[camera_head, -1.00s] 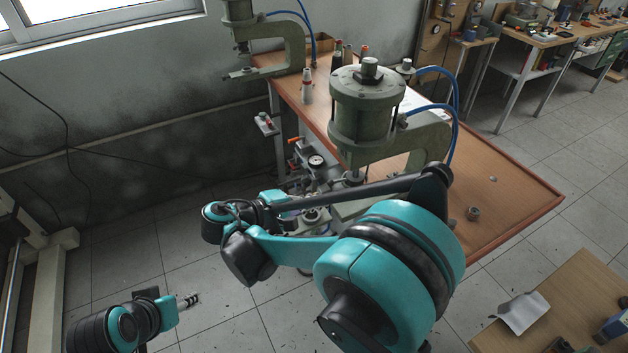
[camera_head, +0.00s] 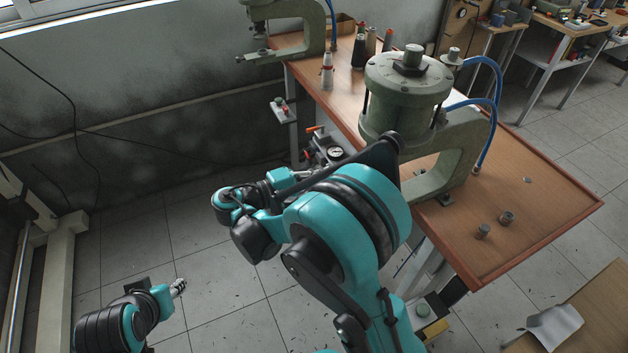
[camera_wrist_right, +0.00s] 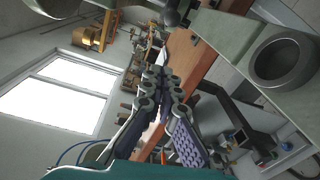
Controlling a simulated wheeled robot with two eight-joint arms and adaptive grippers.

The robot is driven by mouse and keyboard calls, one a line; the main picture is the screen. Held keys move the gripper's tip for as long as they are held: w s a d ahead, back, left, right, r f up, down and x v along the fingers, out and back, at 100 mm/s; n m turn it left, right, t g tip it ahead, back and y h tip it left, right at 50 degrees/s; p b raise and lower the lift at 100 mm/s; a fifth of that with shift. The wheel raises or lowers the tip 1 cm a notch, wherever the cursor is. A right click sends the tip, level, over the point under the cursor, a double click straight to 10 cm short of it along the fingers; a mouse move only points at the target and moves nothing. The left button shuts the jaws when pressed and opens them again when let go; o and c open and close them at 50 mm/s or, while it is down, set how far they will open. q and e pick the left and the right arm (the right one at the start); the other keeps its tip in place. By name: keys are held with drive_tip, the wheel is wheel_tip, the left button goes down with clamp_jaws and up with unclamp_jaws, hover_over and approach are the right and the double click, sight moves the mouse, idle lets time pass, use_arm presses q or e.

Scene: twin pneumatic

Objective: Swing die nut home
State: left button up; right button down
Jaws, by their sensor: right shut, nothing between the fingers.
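The die nut cannot be told for certain. Two small grey cylindrical pieces, one nearer (camera_head: 483,231) and one farther (camera_head: 507,218), stand on the wooden bench. In the right wrist view a thick grey ring (camera_wrist_right: 283,62) sits at the pale green press body, right of my right gripper (camera_wrist_right: 166,88) and apart from it. That gripper is shut and empty, its purple pads visible. In the head view my right arm covers the press's lower front and most of that gripper. My left gripper (camera_head: 179,287) is low at bottom left, away from the bench; its opening is too small to read.
The green press (camera_head: 407,95) stands on the bench (camera_head: 545,205), with blue hoses at its right. A second press (camera_head: 285,25) and several spools stand farther back. A gauge unit (camera_head: 333,153) lies beyond my right wrist. Open floor lies left of the bench.

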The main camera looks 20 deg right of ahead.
use_arm(q)
wheel_tip(320, 180, down, 2)
drive_tip(key=shift+b, duration=0.8)
use_arm(e)
drive_tip(key=s, duration=0.1)
drive_tip(key=s+d, duration=0.2)
drive_tip(key=shift+s+r, duration=0.3)
drive_tip(key=shift+r, duration=0.05)
use_arm(q)
drive_tip(key=shift+a, duration=0.1)
use_arm(e)
drive_tip(key=shift+s, duration=0.1)
use_arm(q)
drive_tip(key=shift+s+a+r, duration=0.2)
drive_tip(key=shift+s+a, duration=0.15)
use_arm(e)
drive_tip(key=shift+s+a+n+t, duration=0.1)
drive_tip(key=shift+s+n+t, duration=0.15)
drive_tip(key=shift+n+t, duration=0.75)
drive_tip(key=shift+t, duration=0.4)
